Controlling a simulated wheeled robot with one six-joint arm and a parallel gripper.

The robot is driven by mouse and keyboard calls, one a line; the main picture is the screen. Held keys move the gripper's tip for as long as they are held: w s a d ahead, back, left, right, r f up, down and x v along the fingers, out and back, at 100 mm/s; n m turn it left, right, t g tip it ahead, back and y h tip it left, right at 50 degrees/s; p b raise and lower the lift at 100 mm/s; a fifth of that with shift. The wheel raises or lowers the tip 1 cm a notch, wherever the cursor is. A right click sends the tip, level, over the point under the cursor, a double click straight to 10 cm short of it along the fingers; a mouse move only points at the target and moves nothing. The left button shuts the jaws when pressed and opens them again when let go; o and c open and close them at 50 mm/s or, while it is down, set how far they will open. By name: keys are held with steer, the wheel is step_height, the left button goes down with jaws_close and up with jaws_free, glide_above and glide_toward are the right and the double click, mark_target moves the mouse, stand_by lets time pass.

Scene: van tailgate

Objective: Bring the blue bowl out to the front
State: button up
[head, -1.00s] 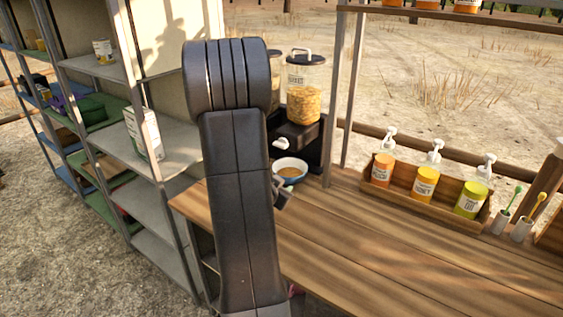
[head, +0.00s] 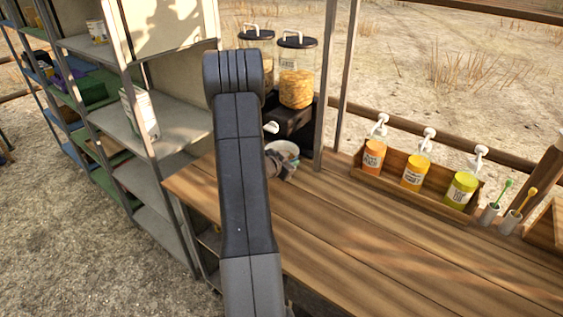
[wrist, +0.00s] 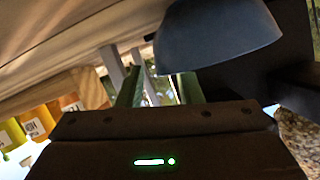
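The blue bowl (head: 286,148) sits at the back left of the wooden counter, in front of the dispensers. My gripper (head: 284,164) is at its near side and hides part of it, as does my arm. In the wrist view the bowl (wrist: 218,38) fills the top right, close to the fingers. My gripper (wrist: 160,88) shows two green-edged fingers spread apart with a gap between them. The bowl's edge lies across the tip of the right finger there. I cannot tell whether they touch.
Two clear dispensers (head: 296,88) on a black stand are behind the bowl. A wooden caddy (head: 403,192) of pump bottles stands further right. Metal shelves (head: 165,140) are on the left. The counter's middle (head: 370,250) is clear.

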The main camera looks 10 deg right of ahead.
mark_target(294, 159)
steer(key=shift+x, duration=1.5)
jaws_close()
steer(key=shift+s+a+b, duration=0.75)
steer(key=shift+s+a, duration=5.55)
steer(key=shift+o, duration=0.2)
jaws_free()
steer(key=v, duration=1.3)
steer(key=shift+s+a+r+b, duration=0.2)
steer(key=shift+s+a+b, duration=0.05)
steer(key=shift+b, duration=0.05)
